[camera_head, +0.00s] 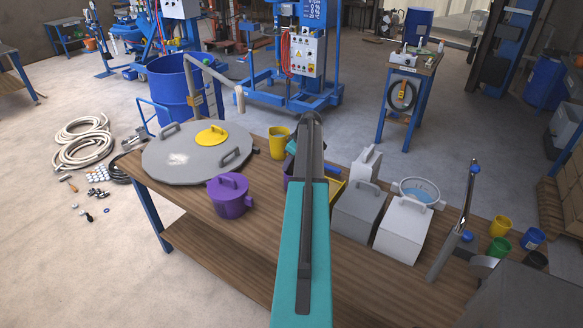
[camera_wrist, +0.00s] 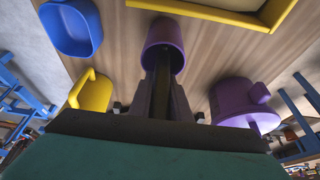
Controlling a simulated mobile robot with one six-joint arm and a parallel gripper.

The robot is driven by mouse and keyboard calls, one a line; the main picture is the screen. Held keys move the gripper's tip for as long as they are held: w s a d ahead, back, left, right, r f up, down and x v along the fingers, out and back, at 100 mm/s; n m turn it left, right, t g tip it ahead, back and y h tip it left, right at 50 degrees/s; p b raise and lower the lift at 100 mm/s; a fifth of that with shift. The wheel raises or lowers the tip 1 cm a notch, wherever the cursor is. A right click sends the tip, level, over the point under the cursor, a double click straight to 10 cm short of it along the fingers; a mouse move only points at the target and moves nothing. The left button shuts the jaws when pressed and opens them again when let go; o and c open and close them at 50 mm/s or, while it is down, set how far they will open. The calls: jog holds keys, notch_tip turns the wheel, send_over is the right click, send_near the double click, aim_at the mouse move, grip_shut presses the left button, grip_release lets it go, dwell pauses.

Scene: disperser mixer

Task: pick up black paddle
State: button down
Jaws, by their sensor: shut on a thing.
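In the wrist view my gripper (camera_wrist: 161,98) is shut on a narrow black strip, the black paddle (camera_wrist: 161,88), which stands between the two fingers. The paddle's far end reaches toward a purple cup (camera_wrist: 163,38) on the wooden table, and the cup's rim is partly covered by the fingers. I cannot tell whether the paddle's end is inside the cup or above it. In the head view my own arm hides the gripper and the paddle, and only a sliver of the purple cup (camera_head: 287,180) shows beside the arm.
A yellow cup (camera_wrist: 93,92), a blue container (camera_wrist: 72,27) and a lidded purple pot (camera_wrist: 238,103) stand close around. A yellow tray (camera_wrist: 215,14) lies beyond. On the table (camera_head: 190,205), grey boxes (camera_head: 403,228) stand right of my arm and a large round lid (camera_head: 195,165) lies left.

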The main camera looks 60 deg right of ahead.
jog(key=shift+r, duration=0.1)
notch_tip(320, 180, up, 18)
jog(key=b, duration=0.6)
dwell(0.4)
dwell(0.5)
